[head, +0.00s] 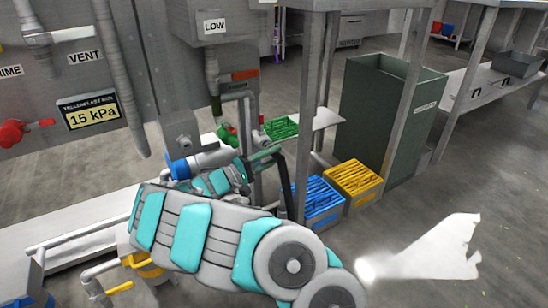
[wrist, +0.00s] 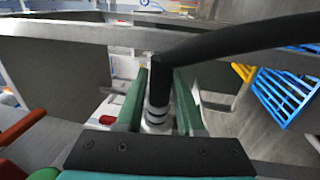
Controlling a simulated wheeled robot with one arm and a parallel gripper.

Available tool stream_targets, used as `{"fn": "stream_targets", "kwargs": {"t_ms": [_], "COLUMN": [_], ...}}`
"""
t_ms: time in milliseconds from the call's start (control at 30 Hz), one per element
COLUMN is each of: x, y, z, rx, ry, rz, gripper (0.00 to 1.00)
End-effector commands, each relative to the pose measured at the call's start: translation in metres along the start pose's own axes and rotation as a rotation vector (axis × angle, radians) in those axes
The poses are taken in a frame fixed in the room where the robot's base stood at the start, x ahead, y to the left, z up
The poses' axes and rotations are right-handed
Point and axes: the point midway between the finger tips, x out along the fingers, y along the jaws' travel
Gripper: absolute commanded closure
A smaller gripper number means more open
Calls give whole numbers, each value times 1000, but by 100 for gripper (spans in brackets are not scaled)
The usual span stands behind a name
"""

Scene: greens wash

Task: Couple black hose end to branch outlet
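In the wrist view the black hose end (wrist: 157,108) has a pale ringed coupling and stands between the two green fingers of my gripper (wrist: 160,100). The fingers sit close on both sides of it, and I see no clear gap. The black hose (wrist: 240,42) bends from there to the upper right. In the head view my gripper (head: 264,154) is beside the pipework under the LOW sign, and the hose (head: 285,185) hangs down from it. A grey pipe (head: 252,112) with a green valve handle (head: 228,134) is just above; I cannot tell for sure whether it is the branch outlet.
A grey panel with a 15 kPa sign (head: 89,111) and a red valve (head: 14,132) is at left. Blue (head: 320,212) and yellow (head: 354,178) crates stand on the floor by a steel post. A dark green bin (head: 385,110) is behind. Floor at right is open.

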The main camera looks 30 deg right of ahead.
Motion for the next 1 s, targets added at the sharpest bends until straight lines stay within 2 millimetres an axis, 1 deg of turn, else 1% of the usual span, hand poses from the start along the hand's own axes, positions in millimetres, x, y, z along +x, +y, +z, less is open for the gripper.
{"fn": "stream_targets", "kwargs": {"t_ms": [33, 200, 267, 533, 667, 767, 1000], "x": [0, 0, 0, -1, -7, -18, -58], "y": [0, 0, 0, -1, 0, 1, 0], "z": [0, 0, 0, 0, 0, 0, -1], "rx": [0, 0, 0, 0, 1, 1, 0], "ry": [0, -1, -1, -1, 0, 1, 4], "rz": [0, 0, -1, -1, -2, -1, -3], "gripper": [57, 38, 32, 32, 32, 32, 32]}}
